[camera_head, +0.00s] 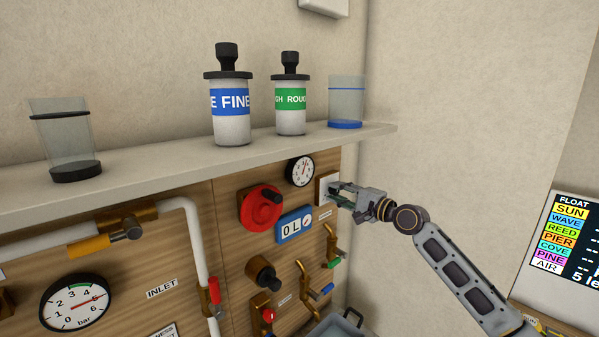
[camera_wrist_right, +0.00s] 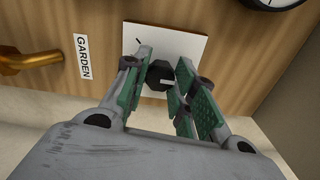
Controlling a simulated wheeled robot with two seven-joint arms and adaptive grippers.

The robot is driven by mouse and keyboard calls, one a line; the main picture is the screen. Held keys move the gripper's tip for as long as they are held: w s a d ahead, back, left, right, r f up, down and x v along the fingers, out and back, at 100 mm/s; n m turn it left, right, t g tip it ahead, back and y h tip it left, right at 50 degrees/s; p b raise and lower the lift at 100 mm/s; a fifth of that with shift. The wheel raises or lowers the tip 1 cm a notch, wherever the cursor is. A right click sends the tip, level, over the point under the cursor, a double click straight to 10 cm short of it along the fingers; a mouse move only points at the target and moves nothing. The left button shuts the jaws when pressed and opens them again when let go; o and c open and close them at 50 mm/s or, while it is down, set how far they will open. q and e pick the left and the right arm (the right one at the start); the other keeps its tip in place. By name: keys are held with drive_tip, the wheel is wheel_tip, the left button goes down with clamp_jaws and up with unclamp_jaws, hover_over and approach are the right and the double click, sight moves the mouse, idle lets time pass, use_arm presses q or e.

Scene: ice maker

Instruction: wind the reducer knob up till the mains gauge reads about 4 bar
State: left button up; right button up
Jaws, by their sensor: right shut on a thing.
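My right gripper (camera_head: 345,193) reaches in from the right to a white square plate (camera_head: 325,188) on the wooden panel. In the right wrist view its green-padded fingers (camera_wrist_right: 168,90) are around a small black knob (camera_wrist_right: 160,75) on that plate and are shut on it. I cannot tell whether this is the reducer knob. A large bar gauge (camera_head: 75,303) is at lower left, near an INLET label. Its red needle points right, slightly up, past the green arc; I cannot read it exactly. My left gripper is not in view.
A shelf (camera_head: 200,168) above the panel holds bottles and glass jars. A red wheel (camera_head: 262,208), a small gauge (camera_head: 300,171), a blue counter (camera_head: 294,227) and a brass-mounted black knob (camera_head: 262,272) are left of my gripper. Brass taps (camera_head: 332,245) hang below it.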

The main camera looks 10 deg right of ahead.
drive_tip(key=shift+m, duration=1.2)
drive_tip(key=shift+m, duration=0.6)
drive_tip(key=o, duration=0.7)
drive_tip(key=shift+d, duration=0.1)
drive_tip(key=shift+s, duration=0.1)
drive_tip(key=shift+v, duration=2.9)
